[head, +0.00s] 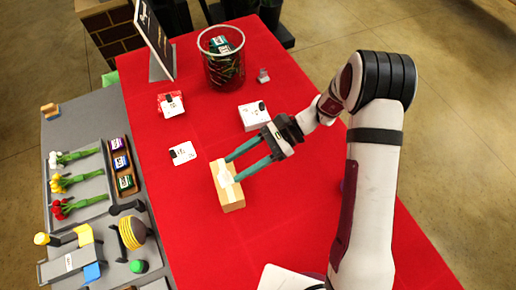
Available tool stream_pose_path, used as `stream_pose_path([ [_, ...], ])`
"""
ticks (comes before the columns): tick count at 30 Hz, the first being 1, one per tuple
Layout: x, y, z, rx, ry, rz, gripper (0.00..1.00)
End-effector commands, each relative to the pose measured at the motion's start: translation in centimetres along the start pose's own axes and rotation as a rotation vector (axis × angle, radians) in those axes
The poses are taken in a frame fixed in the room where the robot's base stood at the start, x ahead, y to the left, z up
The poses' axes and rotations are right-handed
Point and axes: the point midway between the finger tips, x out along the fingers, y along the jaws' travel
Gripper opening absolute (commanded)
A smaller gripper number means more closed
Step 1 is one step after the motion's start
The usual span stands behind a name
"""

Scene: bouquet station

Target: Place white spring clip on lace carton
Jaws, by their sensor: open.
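The tan carton (233,198) lies on the red table, left of the middle. A white patch (224,176) sits on its top, close to the fingertips; I cannot tell whether it is a label or the white spring clip. A small pale item (263,75) stands at the back, right of the wire basket, too small to identify. No lettering is readable, so I cannot confirm which box is the lace carton.
A white box (252,117) and a red-and-white box (171,104) stand behind, each with a dark item. A white card (182,153) lies left. A wire basket (222,58) and sign (155,40) stand at the back. A grey side table (75,115) holds flowers and tools.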

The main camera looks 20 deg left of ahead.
Motion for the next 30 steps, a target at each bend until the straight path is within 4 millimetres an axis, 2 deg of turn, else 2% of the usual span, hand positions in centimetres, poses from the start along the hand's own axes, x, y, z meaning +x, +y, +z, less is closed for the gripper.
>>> stream_pose_path([
  [3,-3.3,0.0,-0.1,0.0,0.002,-0.004,0.53],
  [6,-5.5,0.0,-0.1,0.0,0.002,-0.003,0.53],
  [9,-6.7,0.0,-0.1,0.0,0.002,-0.002,0.53],
  [14,-7.2,0.1,0.0,0.0,0.002,0.001,0.53],
  [17,-8.0,0.9,1.3,-0.024,0.052,0.006,0.53],
  [20,-9.8,3.8,4.6,-0.087,0.201,0.021,0.53],
  [24,-11.5,10.9,8.8,-0.191,0.505,0.049,0.53],
  [27,-11.6,16.1,10.1,-0.256,0.727,0.06,0.53],
  [30,-11.3,20.1,9.9,-0.3,0.905,0.069,0.53],
])
